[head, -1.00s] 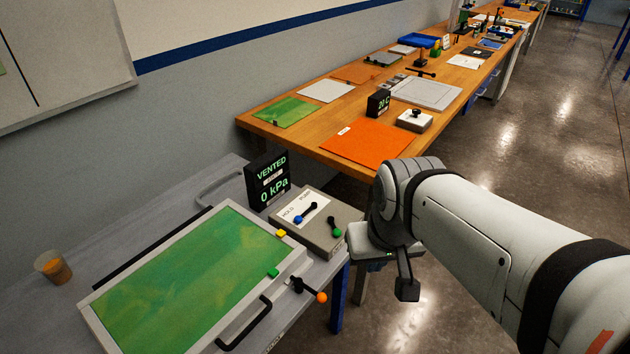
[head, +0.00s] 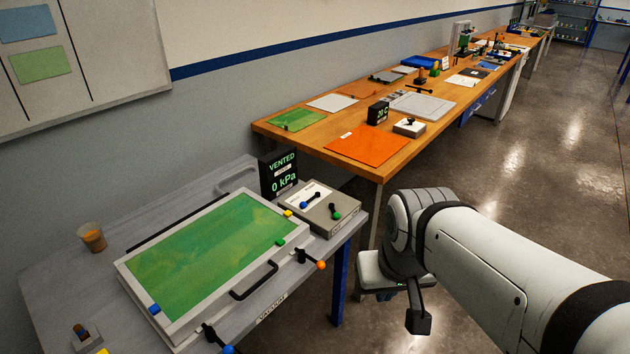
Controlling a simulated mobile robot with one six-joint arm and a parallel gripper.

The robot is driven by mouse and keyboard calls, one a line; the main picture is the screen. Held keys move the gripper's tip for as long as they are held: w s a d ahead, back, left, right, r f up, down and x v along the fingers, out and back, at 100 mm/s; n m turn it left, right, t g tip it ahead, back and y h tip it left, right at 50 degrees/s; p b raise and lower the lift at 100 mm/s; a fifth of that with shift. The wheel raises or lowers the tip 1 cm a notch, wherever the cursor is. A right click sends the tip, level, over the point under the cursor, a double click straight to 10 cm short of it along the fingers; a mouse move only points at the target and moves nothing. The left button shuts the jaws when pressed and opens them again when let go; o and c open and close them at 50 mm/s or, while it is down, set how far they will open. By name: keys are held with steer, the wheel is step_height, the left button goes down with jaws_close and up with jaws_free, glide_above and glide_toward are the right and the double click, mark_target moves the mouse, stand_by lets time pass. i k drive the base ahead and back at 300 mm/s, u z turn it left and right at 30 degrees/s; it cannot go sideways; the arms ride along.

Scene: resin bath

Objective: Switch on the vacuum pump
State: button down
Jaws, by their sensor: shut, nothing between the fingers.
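The grey control box (head: 322,226) sits at the right end of the grey bench. It has a blue-knobbed lever (head: 311,201) beside a small white label, and a green-knobbed lever (head: 335,211). The label's print is too small to read surely. A black display (head: 281,176) behind it reads "VENTED" and "0 kPa". My gripper (head: 418,322) shows as a dark finger hanging below my wrist, right of the box and beyond the bench edge. It is shut and empty, apart from both levers. Part of it is hidden behind my arm.
A framed green panel (head: 205,250) with a black handle fills the bench's middle. An orange-knobbed lever (head: 320,265) and a blue-knobbed lever (head: 228,349) stand at its front. A cup (head: 93,238) stands left. A wooden table (head: 290,140) runs behind. Open floor lies right.

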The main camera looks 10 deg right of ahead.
mark_target(336, 215)
steer(key=z, duration=0.25)
steer(key=i, duration=1.25)
steer(key=u, duration=0.55)
